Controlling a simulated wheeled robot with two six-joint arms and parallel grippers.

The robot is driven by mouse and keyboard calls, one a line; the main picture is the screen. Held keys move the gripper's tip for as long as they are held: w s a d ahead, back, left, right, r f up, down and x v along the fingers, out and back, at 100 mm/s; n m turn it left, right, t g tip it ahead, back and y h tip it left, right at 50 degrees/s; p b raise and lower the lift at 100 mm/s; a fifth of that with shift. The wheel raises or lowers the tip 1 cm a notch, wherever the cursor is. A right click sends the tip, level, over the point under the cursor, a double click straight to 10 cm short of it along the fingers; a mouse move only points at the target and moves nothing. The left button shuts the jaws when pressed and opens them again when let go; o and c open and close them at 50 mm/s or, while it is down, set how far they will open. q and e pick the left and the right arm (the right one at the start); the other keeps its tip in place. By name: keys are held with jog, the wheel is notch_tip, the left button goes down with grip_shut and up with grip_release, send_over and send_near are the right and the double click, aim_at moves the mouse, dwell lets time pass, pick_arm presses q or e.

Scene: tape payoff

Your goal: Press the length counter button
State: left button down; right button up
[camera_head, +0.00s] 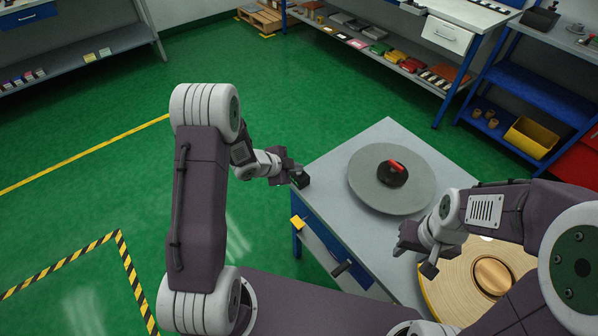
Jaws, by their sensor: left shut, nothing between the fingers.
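A grey table (318,172) stands in front of me with a round grey disc (365,180) on it. A black hub with a red handle (396,168) sits on the disc. My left gripper (300,178) is shut and empty at the table's left edge, above and beyond the yellow part. My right gripper (416,255) is open and empty, between the disc and a tape roll.
The tan tape roll (455,280) lies at the lower right, partly hidden by my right arm. A black handle (342,268) sticks out at the table's front. Shelves with boxes (378,48) and a yellow bin (530,138) stand behind.

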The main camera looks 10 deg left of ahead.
pick_arm(q)
jog(key=shift+f, duration=0.1)
dwell(0.3)
jog(key=shift+r+p, duration=0.8)
jog(key=shift+r, duration=0.05)
notch_tip(320, 180, up, 5)
jog(key=p, duration=0.4)
jog(key=shift+p, duration=0.35)
